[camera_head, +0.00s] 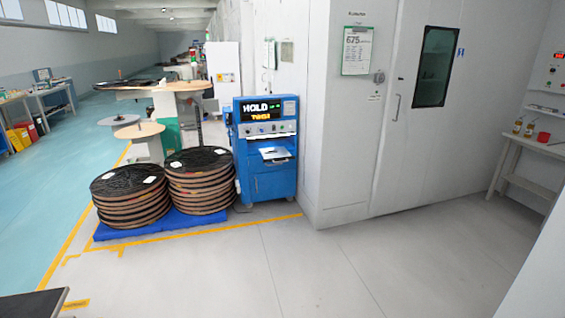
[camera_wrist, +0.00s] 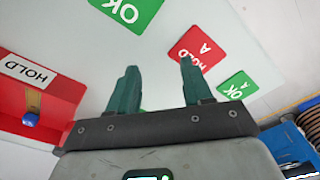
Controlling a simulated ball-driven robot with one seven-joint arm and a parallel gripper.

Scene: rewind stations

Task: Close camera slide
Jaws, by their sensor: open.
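I cannot make out a camera slide in either view. My gripper (camera_wrist: 159,63) shows in the wrist view with its two green fingers apart and nothing between them. Behind the fingers is a pale surface with a red "HOLD A" card (camera_wrist: 197,46), a green "OK" card (camera_wrist: 237,86) and another green "OK" card (camera_wrist: 126,11). A bit of green shows between the fingers, mostly hidden. My gripper does not show in the head view.
A red bin marked HOLD (camera_wrist: 50,90) stands at left in the wrist view. In the head view, a blue cabinet (camera_head: 268,185) with a lit HOLD display stands beside stacked reels (camera_head: 200,183) on a blue pallet (camera_head: 150,230). The grey floor in front is clear.

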